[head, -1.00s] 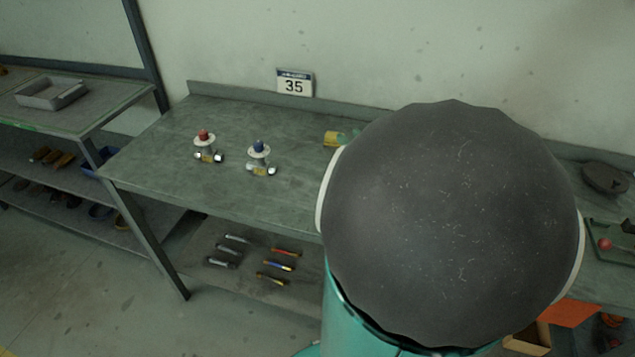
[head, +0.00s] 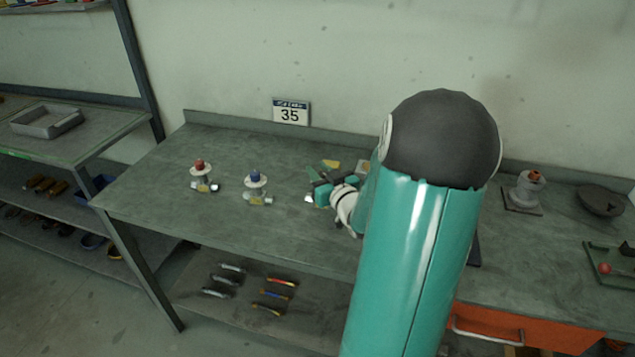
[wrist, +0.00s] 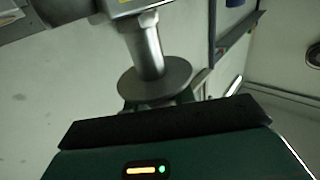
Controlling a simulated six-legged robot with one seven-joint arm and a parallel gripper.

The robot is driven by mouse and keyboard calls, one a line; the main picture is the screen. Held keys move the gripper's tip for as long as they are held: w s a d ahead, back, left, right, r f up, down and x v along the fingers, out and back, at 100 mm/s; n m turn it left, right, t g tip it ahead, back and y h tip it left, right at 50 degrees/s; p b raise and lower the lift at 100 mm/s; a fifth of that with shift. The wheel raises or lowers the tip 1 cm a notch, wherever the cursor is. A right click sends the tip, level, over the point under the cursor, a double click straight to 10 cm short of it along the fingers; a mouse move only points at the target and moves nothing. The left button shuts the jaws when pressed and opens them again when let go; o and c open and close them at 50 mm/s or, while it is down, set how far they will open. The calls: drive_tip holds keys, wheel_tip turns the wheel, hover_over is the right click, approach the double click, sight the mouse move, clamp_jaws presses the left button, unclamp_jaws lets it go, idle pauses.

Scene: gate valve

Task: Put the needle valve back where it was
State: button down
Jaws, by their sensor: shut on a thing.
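In the wrist view, a grey metal valve (wrist: 148,60) with a round disc and a body with a yellow label sits at my gripper (wrist: 160,112). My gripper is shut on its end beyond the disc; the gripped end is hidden. In the head view, my gripper (head: 322,188) is low over the bench, right of two other valves. Only a bright metal end of the held valve (head: 309,198) shows there; I cannot tell whether it touches the bench. A red-knobbed valve (head: 203,179) and a blue-knobbed valve (head: 256,189) stand upright on the bench (head: 150,185).
A yellow object (head: 331,164) lies behind my gripper. A grey flanged piece with an orange top (head: 528,190) and a dark round part (head: 600,201) stand at the right. A sign reading 35 (head: 291,112) is at the back. The bench's left part is clear.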

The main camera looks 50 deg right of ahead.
drive_tip(key=shift+w+d+f, duration=0.1)
drive_tip(key=shift+w+f, duration=0.2)
drive_tip(key=shift+f, duration=0.1)
drive_tip(key=shift+w+f, duration=0.15)
drive_tip(key=shift+f, duration=1.5)
drive_tip(key=shift+f, duration=0.15)
drive_tip(key=c, duration=1.2)
unclamp_jaws()
drive_tip(key=shift+o, duration=0.2)
